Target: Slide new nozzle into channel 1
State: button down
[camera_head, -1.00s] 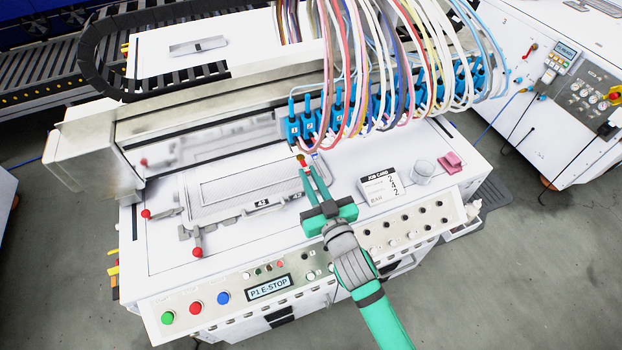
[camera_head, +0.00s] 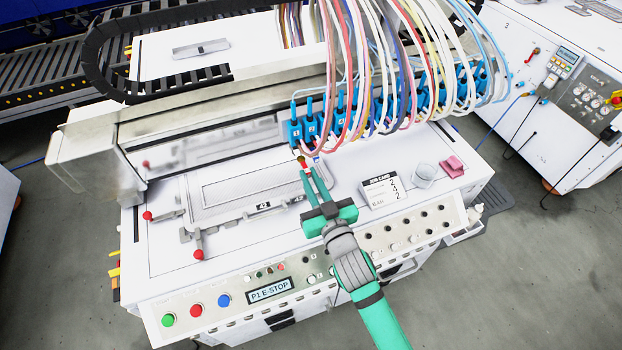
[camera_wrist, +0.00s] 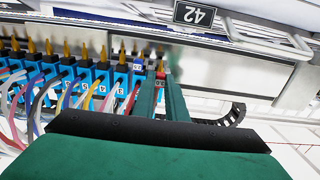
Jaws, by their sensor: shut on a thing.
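My gripper (camera_head: 309,173) is shut on a small nozzle (camera_head: 302,161) with a red body and a brass-coloured tip. The nozzle also shows between the fingertips in the wrist view (camera_wrist: 160,75). A row of blue nozzle blocks hangs along the gantry, with the left end block (camera_head: 295,132), which appears to be channel 1, just behind and above the held nozzle. In the wrist view, the nearest blue block (camera_wrist: 138,68) stands beside my fingers, with brass tips on the row. A gap seems to remain between nozzle and row; exact contact is hard to judge.
Coloured tubes (camera_head: 400,60) hang over the blocks. A white framed tray (camera_head: 240,185) with red-knobbed levers lies left of my gripper. A job card (camera_head: 383,190), a clear cup (camera_head: 424,176) and a pink cloth or block (camera_head: 452,166) sit to the right.

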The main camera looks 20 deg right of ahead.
aim_at(309, 177)
jog(key=shift+w+a, duration=0.1)
jog(key=shift+w, duration=2.15)
dwell(1.3)
jog(key=shift+f, duration=0.2)
dwell(1.0)
jog(key=c, duration=1.7)
grip_release()
jog(key=shift+s, duration=0.15)
jog(key=shift+s+d, duration=0.2)
jog(key=shift+s, duration=5.1)
